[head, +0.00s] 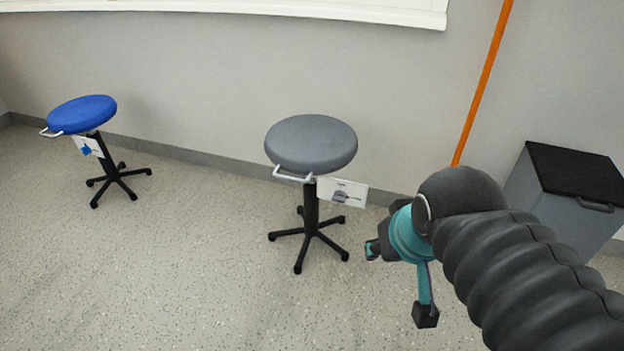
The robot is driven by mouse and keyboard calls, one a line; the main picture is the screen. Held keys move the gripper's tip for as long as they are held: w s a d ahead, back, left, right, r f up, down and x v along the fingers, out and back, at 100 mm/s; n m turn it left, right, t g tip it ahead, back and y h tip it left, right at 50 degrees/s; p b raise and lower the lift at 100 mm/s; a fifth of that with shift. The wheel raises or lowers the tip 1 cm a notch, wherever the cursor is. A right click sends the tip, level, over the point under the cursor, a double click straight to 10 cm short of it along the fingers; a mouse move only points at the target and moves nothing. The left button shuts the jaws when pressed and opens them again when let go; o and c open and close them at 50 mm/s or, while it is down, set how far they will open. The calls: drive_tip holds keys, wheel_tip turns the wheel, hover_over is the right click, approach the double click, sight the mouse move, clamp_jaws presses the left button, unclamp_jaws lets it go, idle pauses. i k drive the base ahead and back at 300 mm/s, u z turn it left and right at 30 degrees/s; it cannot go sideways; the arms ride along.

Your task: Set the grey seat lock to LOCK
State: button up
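The grey stool (311,143) stands on five-legged black feet in the middle of the head view. A white plate (357,187) sits under the right side of its seat. On the plate is a small grey knob (340,197) with what looks like a pointer towards the right. Its markings are too small to read. My gripper (399,283) is to the right of the stool and lower in the picture, apart from the plate and knob. Its fingers are spread, with nothing visible between them.
A blue stool (82,114) with a white plate and blue knob (86,150) stands at the left. A grey bin with a black lid (575,170) is at the right. An orange pole (484,80) stands by the wall. The speckled floor between the stools is clear.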

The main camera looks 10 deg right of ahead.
sight(341, 196)
drive_tip(key=z, duration=0.7)
drive_tip(key=k, duration=1)
drive_tip(key=u, duration=0.5)
